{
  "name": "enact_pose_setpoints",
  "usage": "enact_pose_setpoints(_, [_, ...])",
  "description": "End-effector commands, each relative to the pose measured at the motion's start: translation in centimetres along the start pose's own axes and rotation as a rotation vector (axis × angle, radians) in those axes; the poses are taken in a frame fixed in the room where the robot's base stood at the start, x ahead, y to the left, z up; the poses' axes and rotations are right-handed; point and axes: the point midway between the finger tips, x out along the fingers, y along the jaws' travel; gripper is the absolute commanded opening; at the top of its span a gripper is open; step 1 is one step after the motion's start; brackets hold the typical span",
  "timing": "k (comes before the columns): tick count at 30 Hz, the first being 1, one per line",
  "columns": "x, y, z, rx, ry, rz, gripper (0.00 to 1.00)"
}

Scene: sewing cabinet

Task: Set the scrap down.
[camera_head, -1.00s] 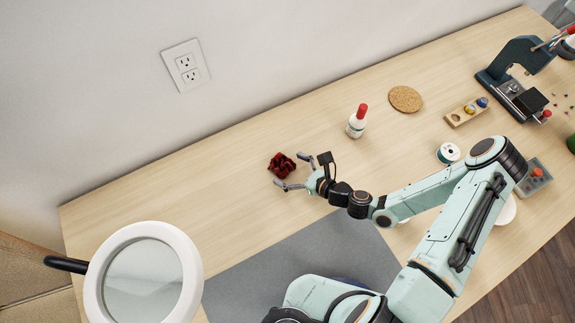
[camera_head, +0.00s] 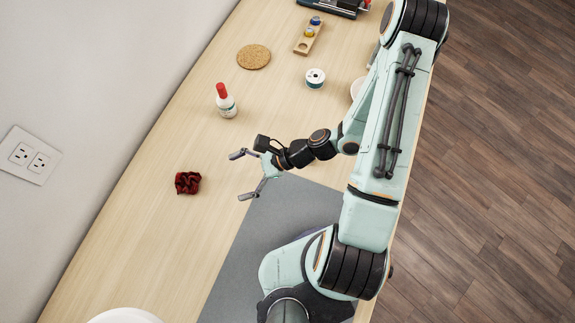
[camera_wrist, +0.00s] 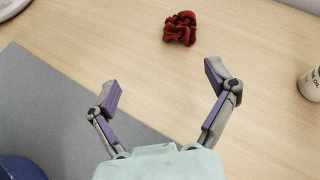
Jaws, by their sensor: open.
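The scrap (camera_head: 187,183) is a crumpled dark red piece of cloth. It lies on the bare wooden table in the head view, left of my gripper. My gripper (camera_head: 241,175) is open and empty, with a clear gap between it and the scrap. In the wrist view the scrap (camera_wrist: 180,28) lies on the wood beyond the spread fingers (camera_wrist: 163,84), near the top edge, touching neither finger.
A white bottle with a red cap (camera_head: 227,104) stands beyond my gripper. A cork coaster (camera_head: 253,57), a thread spool (camera_head: 315,78) and a wooden holder (camera_head: 308,37) are farther along. A grey mat (camera_head: 240,270) lies nearer. The wood around the scrap is clear.

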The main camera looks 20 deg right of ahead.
Motion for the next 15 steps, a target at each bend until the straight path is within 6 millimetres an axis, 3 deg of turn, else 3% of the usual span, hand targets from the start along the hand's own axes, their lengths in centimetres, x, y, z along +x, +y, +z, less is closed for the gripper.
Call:
enact_pose_setpoints(6, [-4.8, 1.6, 3.0, -0.635, 0.218, 0.404, 0.85])
enact_pose_setpoints(15, [-13.3, 3.6, 9.6, -1.271, 0.463, 0.851, 0.85])
